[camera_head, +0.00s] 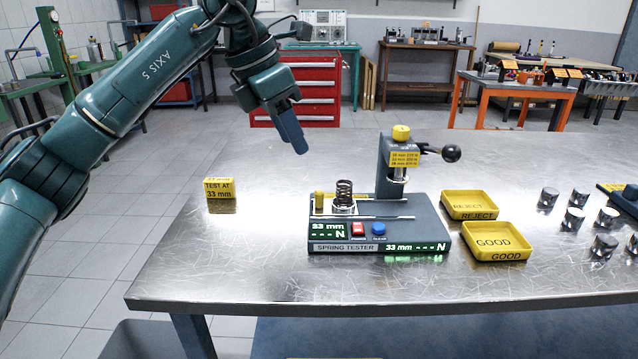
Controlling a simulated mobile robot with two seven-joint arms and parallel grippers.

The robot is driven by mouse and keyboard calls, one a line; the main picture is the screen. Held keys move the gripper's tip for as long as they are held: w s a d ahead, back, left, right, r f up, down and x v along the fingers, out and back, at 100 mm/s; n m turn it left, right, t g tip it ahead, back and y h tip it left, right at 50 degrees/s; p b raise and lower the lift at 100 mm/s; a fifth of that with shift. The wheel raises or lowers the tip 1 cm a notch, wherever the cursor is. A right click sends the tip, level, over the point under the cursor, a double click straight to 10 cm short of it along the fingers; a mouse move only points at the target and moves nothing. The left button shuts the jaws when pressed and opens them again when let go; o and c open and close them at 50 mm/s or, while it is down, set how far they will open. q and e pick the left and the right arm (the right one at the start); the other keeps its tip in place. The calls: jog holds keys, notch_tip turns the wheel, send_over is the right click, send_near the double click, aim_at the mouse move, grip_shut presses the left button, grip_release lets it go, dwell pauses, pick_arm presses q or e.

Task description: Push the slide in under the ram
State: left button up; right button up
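The spring tester (345,247) stands on the metal bench. Its slide (343,209) is out to the left of the ram, on rails, with a dark coil spring (344,194) standing upright on it. A small yellow knob (319,199) is at the slide's left end. The ram (398,174) hangs under the tester's column head, to the right of the spring, with a clear gap between them. My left gripper (291,136) is in the air above and left of the tester, pointing down, touching nothing. It is seen side-on, so its opening is hidden. My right gripper is out of view.
A lever with a black ball (451,153) sticks out right of the column. Yellow REJECT (470,216) and GOOD (514,254) trays stand to the right, then several metal cylinders. A yellow TEST AT 33 mm sign (220,189) stands at left. The bench between sign and tester is clear.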

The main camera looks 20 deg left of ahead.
aim_at(319, 191)
pick_arm(q)
jog(key=b+x, duration=0.1)
jog(key=x, duration=1)
jog(key=shift+d+f, duration=0.1)
jog(key=shift+f, duration=0.1)
jog(key=shift+c, duration=0.3)
grip_shut()
jog(key=shift+d, duration=0.1)
